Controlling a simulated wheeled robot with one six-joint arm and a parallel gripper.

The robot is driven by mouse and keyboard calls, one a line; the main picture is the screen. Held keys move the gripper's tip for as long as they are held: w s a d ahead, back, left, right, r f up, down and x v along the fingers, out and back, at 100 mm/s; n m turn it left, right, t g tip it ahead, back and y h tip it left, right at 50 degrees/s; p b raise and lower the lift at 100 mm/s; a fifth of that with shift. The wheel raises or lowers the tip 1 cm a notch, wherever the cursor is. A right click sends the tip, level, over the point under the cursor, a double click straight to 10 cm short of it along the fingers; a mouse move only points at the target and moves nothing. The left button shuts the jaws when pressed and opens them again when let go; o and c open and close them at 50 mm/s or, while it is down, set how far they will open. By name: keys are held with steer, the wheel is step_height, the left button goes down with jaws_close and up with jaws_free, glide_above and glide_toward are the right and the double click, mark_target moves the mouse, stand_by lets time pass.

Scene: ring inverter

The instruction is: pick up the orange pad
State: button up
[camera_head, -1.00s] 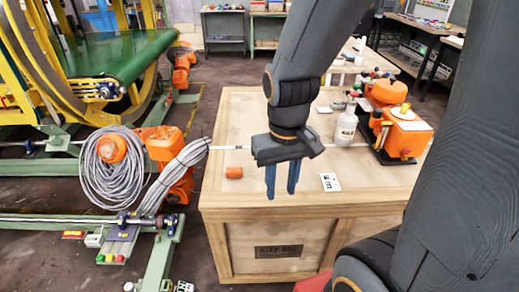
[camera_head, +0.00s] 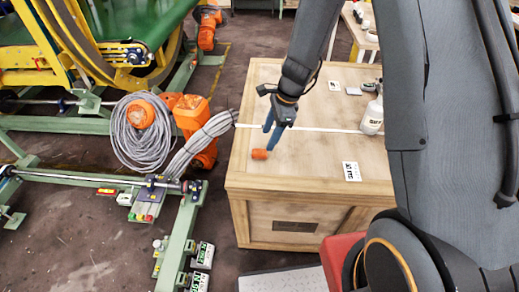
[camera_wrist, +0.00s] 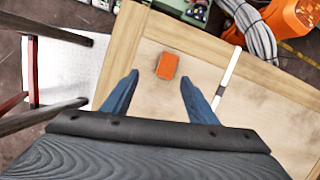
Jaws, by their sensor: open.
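The orange pad (camera_head: 260,154) lies on top of the wooden crate (camera_head: 255,105), near its left edge. It also shows in the wrist view as a small orange block (camera_wrist: 167,66). My gripper (camera_head: 272,136) is above the crate top, just behind and above the pad in the head view. In the wrist view my two blue fingers (camera_wrist: 160,88) are spread apart with nothing between them. The pad appears a little beyond the line of the fingertips, between them and nearer the left finger. I see no contact with it.
A white strip (camera_head: 310,128) runs across the crate top. A white bottle (camera_head: 372,117) and a printed card (camera_head: 351,171) stand or lie to the right. Coiled grey cable (camera_head: 140,145) on an orange machine is close to the crate's left side. The crate's front middle is clear.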

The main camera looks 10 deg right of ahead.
mark_target(260, 151)
steer(key=shift+w+a+f+m+p, duration=0.35)
steer(key=shift+w+f+m, duration=0.35)
steer(key=shift+m, duration=0.2)
steer(key=shift+a+f, duration=0.1)
steer(key=shift+f, duration=0.25)
steer(key=shift+w+p+x, duration=0.2)
steer(key=shift+p+x, duration=0.9)
steer(key=shift+x, duration=2.65)
steer(key=c, duration=1.1)
step_height(260, 151, up, 10)
steer(key=shift+b, duration=0.95)
